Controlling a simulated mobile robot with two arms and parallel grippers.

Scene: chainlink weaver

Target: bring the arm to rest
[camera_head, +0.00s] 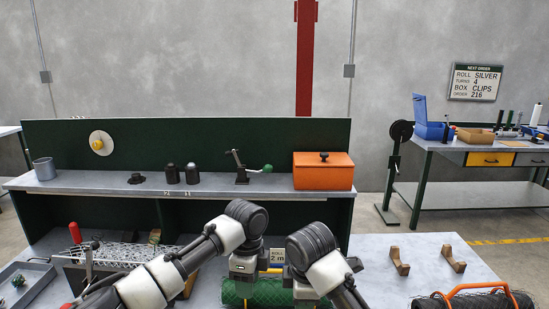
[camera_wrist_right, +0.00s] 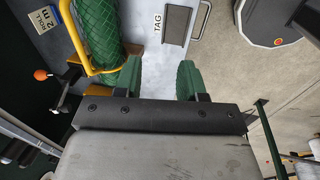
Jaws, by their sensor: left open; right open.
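My left gripper (camera_head: 243,279) hangs over a green chain-link roll (camera_head: 268,293) at the front middle of the bench; its fingertips are hard to make out there. My right gripper (camera_head: 304,292) is just to the right, also over the roll, partly covered by its own arm. In the right wrist view my right gripper (camera_wrist_right: 160,82) shows two green fingers spread apart with nothing between them. The roll (camera_wrist_right: 96,32) lies to the left of those fingers, beside a yellow bar.
An orange box (camera_head: 323,176) and small tools stand on the rear shelf. A grey tray (camera_head: 28,283) is at front left. Two wooden cradles (camera_head: 399,262) and another roll with an orange handle (camera_head: 475,300) are at right. Bare bench lies between the cradles and my right arm.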

